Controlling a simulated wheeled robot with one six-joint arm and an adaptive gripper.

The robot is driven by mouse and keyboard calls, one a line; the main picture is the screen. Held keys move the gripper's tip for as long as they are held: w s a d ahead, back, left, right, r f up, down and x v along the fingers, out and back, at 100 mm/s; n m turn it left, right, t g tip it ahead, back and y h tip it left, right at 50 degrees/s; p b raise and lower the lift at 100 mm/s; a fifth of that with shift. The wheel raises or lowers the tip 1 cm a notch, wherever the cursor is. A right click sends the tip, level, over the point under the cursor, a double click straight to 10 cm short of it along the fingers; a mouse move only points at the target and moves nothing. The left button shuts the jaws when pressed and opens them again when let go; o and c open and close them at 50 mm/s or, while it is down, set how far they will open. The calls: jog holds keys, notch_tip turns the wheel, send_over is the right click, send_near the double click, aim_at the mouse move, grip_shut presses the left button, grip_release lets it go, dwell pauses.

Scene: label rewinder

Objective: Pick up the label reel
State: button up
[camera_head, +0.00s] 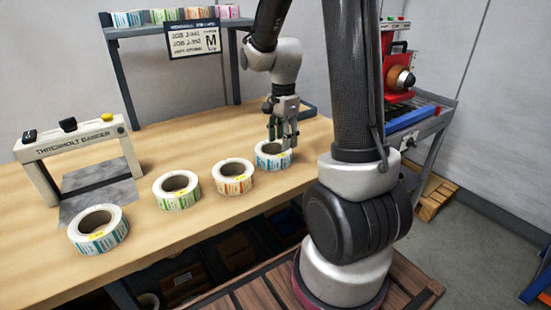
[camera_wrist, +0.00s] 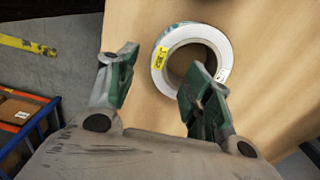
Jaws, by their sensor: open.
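Several label reels stand flat on the wooden table. The reel at the right (camera_head: 268,161) has blue print and is under my gripper (camera_head: 283,135). In the wrist view this white reel (camera_wrist: 222,48) has a yellow tag and a dark hollow core. My gripper (camera_wrist: 160,88) is open and empty; its right finger overlaps the near part of the reel and its left finger is to the left of the reel. I cannot tell how far the fingertips are above it. An orange-print reel (camera_head: 233,177), a green-print reel (camera_head: 177,191) and a teal-print reel (camera_head: 98,230) stand to the left.
A white gauge frame (camera_head: 76,138) stands at the table's left. A shelf (camera_head: 180,29) with small label rolls and a sign (camera_head: 193,40) is at the back. A red machine (camera_head: 396,65) sits on a cart at the right. The table (camera_head: 150,150) is clear behind the reels.

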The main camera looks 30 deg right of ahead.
aim_at(281, 154)
jog(key=shift+f, duration=0.25)
jog(key=f, duration=0.7)
jog(key=shift+w+a+f, duration=0.1)
jog(key=shift+w+a, duration=0.05)
jog(key=shift+w, duration=0.05)
grip_shut()
